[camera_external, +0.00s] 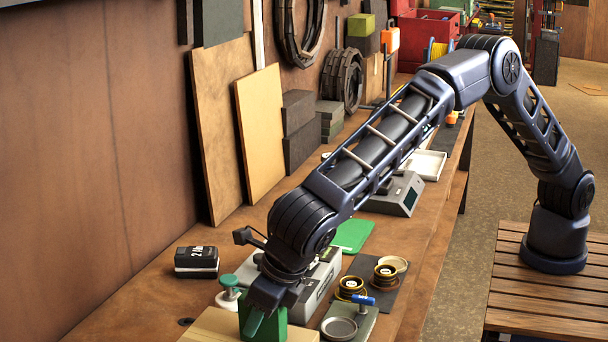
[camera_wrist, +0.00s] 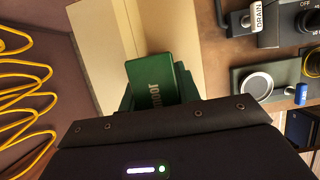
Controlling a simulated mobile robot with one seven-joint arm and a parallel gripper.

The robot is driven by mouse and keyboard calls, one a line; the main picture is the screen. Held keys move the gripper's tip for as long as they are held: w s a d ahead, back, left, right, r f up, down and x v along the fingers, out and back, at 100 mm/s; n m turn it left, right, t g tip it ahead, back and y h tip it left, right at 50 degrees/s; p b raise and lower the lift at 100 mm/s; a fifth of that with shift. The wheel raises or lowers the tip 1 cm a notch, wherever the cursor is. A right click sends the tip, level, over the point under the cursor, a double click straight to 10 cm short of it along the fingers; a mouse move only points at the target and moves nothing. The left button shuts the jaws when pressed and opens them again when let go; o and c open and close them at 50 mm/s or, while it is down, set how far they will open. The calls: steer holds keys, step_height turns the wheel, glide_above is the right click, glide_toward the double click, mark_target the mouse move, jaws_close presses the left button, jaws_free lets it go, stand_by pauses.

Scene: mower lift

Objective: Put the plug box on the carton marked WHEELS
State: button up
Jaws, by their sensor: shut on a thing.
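A green box (camera_external: 275,325), which I take to be the plug box, is between the fingers of my gripper (camera_external: 264,306) at the bottom of the external view. In the wrist view the green box (camera_wrist: 158,82) shows pale lettering that I cannot fully read. My gripper (camera_wrist: 158,98) is shut on it. A tan carton (camera_external: 212,328) lies at the bottom edge of the external view, and in the wrist view the carton (camera_wrist: 100,45) lies beneath and beyond the box. No WHEELS marking is visible. I cannot tell whether the box touches the carton.
A grey unit (camera_external: 322,280) and a green-topped knob (camera_external: 229,288) stand close to my gripper. A black box (camera_external: 196,262) is at left. A round metal dish (camera_external: 339,328) and blue-handled tool (camera_external: 362,300) are at right. A yellow coiled cable (camera_wrist: 25,95) shows in the wrist view.

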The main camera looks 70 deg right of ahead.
steer(key=o, duration=1.1)
steer(key=shift+f, duration=0.1)
steer(key=shift+c, duration=0.2)
steer(key=v, duration=1.2)
steer(key=shift+w, duration=0.1)
